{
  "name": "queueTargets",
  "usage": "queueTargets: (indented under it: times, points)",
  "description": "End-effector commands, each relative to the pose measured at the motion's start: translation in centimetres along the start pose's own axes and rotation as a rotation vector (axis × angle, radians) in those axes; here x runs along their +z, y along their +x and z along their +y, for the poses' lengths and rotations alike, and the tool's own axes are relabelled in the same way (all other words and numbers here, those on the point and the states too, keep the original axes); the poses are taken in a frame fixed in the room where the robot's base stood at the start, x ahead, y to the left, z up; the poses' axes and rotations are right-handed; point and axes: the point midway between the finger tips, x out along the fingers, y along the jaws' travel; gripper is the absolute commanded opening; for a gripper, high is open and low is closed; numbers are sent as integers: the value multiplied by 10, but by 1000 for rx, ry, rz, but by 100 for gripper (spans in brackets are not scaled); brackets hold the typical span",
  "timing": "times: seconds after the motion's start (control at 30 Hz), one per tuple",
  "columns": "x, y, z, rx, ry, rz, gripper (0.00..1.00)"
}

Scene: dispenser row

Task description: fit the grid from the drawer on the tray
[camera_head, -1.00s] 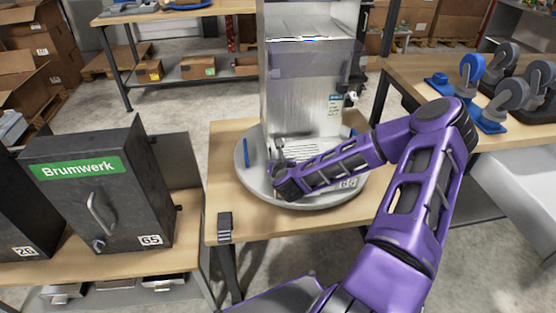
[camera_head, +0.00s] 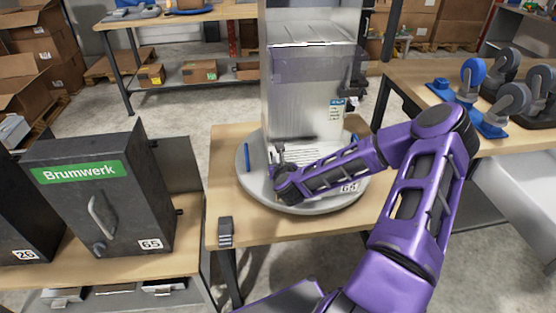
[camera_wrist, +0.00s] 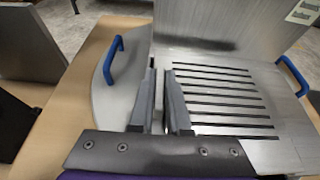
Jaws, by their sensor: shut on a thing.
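The grid, a grey metal plate with dark parallel slots (camera_wrist: 225,95), lies over the tray at the foot of the dispenser. Its slots also show in the head view (camera_head: 303,152). The tray is a round grey disc (camera_head: 252,178) with blue handles; in the wrist view its bare left part (camera_wrist: 118,85) shows. My gripper (camera_wrist: 163,70) points down at the left side of the grid, its fingers close together and shut on the grid. The held part is hidden between the fingers. In the head view my gripper (camera_head: 279,158) is over the tray's front left. I cannot tell whether the grid sits flush.
The tall metal dispenser (camera_head: 305,90) stands right behind the grid. A dark Brumwerk cabinet (camera_head: 98,195) marked 65 stands on the left bench. Castors (camera_head: 472,80) are on the right bench. The wooden table (camera_head: 225,150) has bare room at left.

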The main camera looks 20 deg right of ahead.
Motion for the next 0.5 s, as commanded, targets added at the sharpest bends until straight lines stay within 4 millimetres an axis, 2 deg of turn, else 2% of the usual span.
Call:
queueTargets:
  times: [0.5]
  points:
    - [-11,5,0,0,0,-1,0]
